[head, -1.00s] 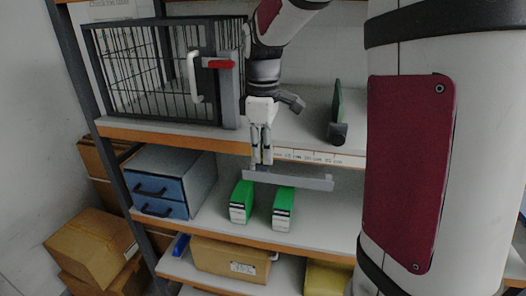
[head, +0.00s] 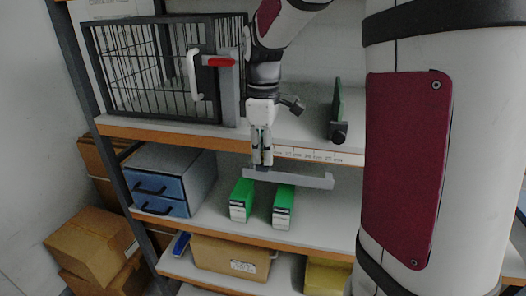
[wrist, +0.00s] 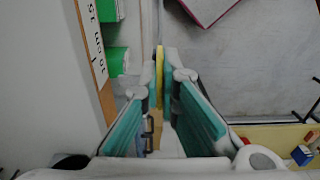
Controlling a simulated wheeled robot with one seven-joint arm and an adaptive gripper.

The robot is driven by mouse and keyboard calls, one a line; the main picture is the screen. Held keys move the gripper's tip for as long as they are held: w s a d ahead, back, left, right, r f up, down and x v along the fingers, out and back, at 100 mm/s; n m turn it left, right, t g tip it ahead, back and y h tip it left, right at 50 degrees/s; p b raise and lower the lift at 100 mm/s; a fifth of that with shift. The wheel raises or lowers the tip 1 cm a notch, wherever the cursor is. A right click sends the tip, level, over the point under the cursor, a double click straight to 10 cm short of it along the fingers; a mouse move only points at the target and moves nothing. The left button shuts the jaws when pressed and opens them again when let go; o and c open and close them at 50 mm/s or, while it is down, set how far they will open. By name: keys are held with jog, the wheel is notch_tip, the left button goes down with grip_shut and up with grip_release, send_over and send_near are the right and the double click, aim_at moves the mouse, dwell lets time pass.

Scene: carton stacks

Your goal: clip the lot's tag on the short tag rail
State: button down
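My gripper (head: 262,162) hangs in front of the middle shelf's orange edge in the head view. In the wrist view its teal-padded fingers (wrist: 160,88) are closed on a thin yellow strip (wrist: 159,72), seen edge-on, which looks like the tag. A short grey rail (head: 300,181) with an upturned right end runs just below and right of the fingertips in the head view. The fingertips overlap its left part there; whether the tag touches the rail cannot be told. The tag itself is hidden in the head view.
Two green-and-white boxes (head: 242,199) (head: 284,206) stand below the rail on the lower shelf. A blue-fronted drawer unit (head: 160,193) is to their left. A wire cage (head: 150,72) with a red-marked handle stands above. A ruled strip (head: 318,155) lines the shelf edge.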

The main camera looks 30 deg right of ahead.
jog(key=shift+f, duration=0.75)
dwell(0.7)
jog(key=shift+f+p, duration=0.4)
jog(key=shift+p, duration=0.3)
dwell(5.8)
